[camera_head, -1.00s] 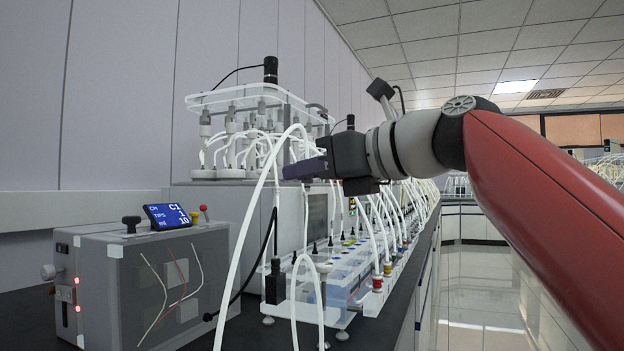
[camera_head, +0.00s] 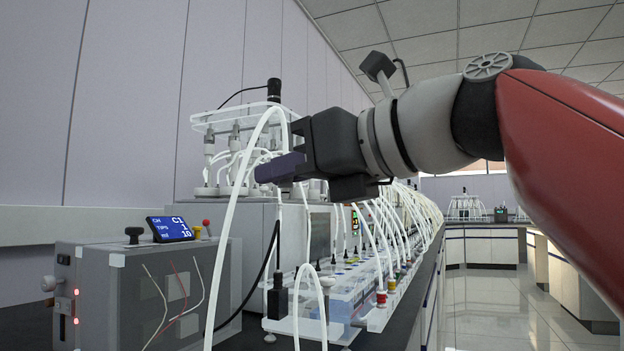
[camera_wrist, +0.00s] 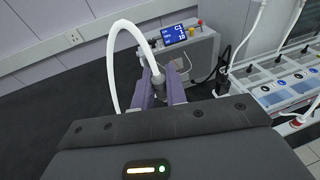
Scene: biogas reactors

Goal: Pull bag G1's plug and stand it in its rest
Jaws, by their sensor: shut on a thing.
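My gripper (camera_head: 268,172) has purple fingers and is held in the air in front of the bench equipment. In the wrist view its fingers (camera_wrist: 159,92) are shut on a grey plug (camera_wrist: 158,80) at the end of a white hose (camera_wrist: 117,50). The hose arches up from the plug and hangs down to the left. In the head view the hose (camera_head: 231,215) arches past the fingertips and drops towards the bottom edge; the plug is mostly hidden there. No label G1 is readable, and I cannot tell which part is the plug's rest.
A grey box (camera_head: 150,285) with a blue display (camera_head: 170,228) stands on the dark bench at left. A clear rack with coloured fittings (camera_head: 381,298) runs along the bench, with several white hoses. Glass vessels (camera_head: 232,150) stand behind. The floor aisle at right is clear.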

